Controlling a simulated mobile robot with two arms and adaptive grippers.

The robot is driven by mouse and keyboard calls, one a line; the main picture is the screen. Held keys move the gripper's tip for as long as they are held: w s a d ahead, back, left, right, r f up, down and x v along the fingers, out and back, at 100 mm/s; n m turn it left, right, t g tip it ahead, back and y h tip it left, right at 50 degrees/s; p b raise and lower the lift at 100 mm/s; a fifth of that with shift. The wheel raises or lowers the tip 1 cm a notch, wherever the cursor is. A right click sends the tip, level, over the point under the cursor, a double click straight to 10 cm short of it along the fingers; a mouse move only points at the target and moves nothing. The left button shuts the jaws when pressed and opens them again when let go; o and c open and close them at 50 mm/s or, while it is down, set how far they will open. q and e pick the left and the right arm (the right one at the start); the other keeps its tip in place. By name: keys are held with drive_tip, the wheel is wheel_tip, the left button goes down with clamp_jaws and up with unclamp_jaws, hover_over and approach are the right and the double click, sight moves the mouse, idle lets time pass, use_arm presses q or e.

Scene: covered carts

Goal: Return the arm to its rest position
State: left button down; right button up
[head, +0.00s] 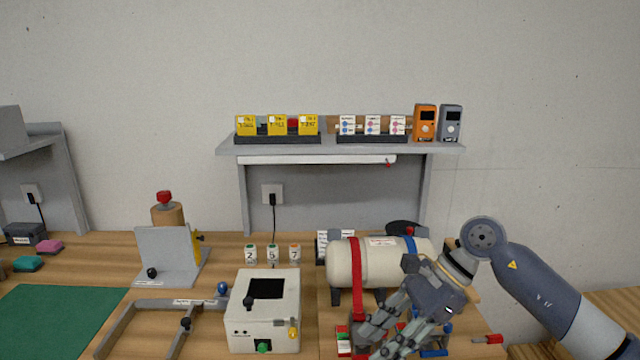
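My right arm comes in from the right edge, bent at a blue-grey joint. Its gripper (376,343) points down and to the left, in front of the cream cylindrical tank (347,262) with a red strap. Its fingers look spread apart, with nothing clearly held between them. The gripper hides part of the tank and of the small red, green and blue parts below it. I cannot tell whether it touches them. My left arm and gripper are not in view.
A white box (283,312) with a dark window stands left of the gripper. A grey frame (122,325) and green mat (58,312) lie farther left. A shelf (300,149) with yellow cards and two meters stands behind. A red-tipped item (492,339) lies at right.

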drive_tip(key=s+a+r+m+y, duration=0.1)
drive_tip(key=s+a+r+y, duration=0.2)
drive_tip(key=a, duration=0.5)
drive_tip(key=w+a+r+m+t+y, duration=0.2)
drive_tip(key=a+r+m+t+y, duration=0.3)
drive_tip(key=r+m+t+y, duration=0.6)
drive_tip(key=w+d+f+m+t+h, duration=0.25)
drive_tip(key=d+m+t+h, duration=0.3)
drive_tip(key=m, duration=0.65)
drive_tip(key=w+d+f+m+t+h, duration=0.2)
drive_tip(key=d+f+m+t+h, duration=0.4)
drive_tip(key=m, duration=0.5)
drive_tip(key=s+d+f+m+g+h, duration=0.3)
drive_tip(key=d+f+m+g+h, duration=0.3)
drive_tip(key=f+m+h, duration=0.4)
drive_tip(key=s+d+f+m+g, duration=0.5)
drive_tip(key=s+f+m, duration=0.1)
drive_tip(key=s+f, duration=0.6)
drive_tip(key=s+f+m+g, duration=0.2)
drive_tip(key=s+f+g, duration=0.2)
drive_tip(key=s, duration=0.4)
drive_tip(key=s+f+m+g, duration=0.25)
drive_tip(key=s+f, duration=0.25)
drive_tip(key=s, duration=0.3)
wheel_tip(320, 180, down, 25)
drive_tip(key=g, duration=0.2)
drive_tip(key=s+d+f+n+g, duration=0.1)
drive_tip(key=s+d+f, duration=0.2)
drive_tip(key=s+f, duration=1.4)
drive_tip(key=shift+s, duration=0.3)
